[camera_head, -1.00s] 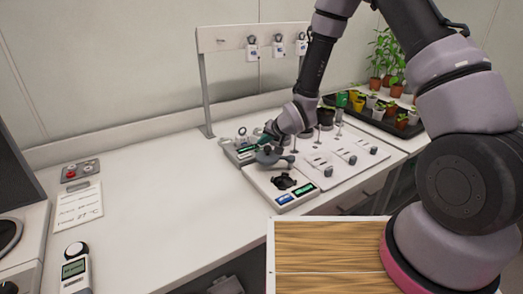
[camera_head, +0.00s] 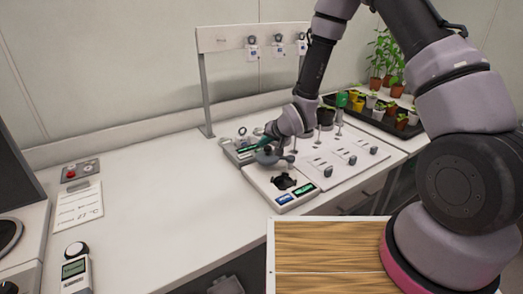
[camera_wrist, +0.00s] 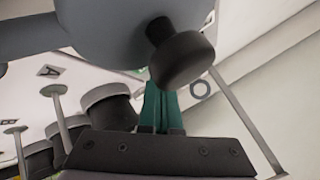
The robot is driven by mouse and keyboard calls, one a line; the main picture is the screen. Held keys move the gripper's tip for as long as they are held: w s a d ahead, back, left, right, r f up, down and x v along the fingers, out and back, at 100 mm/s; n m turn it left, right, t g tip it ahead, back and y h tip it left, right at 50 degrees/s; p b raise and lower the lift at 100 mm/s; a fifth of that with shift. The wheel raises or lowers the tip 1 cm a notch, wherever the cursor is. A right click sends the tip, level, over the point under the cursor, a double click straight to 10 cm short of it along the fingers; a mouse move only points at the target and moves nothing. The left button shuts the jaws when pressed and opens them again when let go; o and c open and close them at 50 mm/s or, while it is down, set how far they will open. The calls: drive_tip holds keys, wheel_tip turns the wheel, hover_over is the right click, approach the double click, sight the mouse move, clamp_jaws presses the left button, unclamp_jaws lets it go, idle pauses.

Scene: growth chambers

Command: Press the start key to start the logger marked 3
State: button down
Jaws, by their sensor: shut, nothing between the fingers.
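My gripper (camera_head: 262,144) is shut and empty, low over the back end of the bench equipment. Its teal fingers also show in the wrist view (camera_wrist: 162,106). Below and left of it sits a small grey device with a green display (camera_head: 243,149). A blue-grey rounded part (camera_head: 270,157) lies just in front of the fingers; in the wrist view a large blue-grey body with a black knob (camera_wrist: 182,60) fills the top. I cannot read a number 3 or make out a start key on any device. Whether the fingertips touch anything is hidden.
A white unit with a dark holder and displays (camera_head: 283,198) stands in front, beside a white panel with several small fittings (camera_head: 335,160). Tags hang from a rack (camera_head: 225,45) behind. A plant tray (camera_head: 395,128) is at back right. The left bench (camera_head: 150,210) is largely clear.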

drive_tip(key=shift+f, duration=0.55)
idle(0.5)
drive_tip(key=shift+r, duration=0.8)
drive_tip(key=shift+r, duration=0.1)
drive_tip(key=shift+r, duration=2.45)
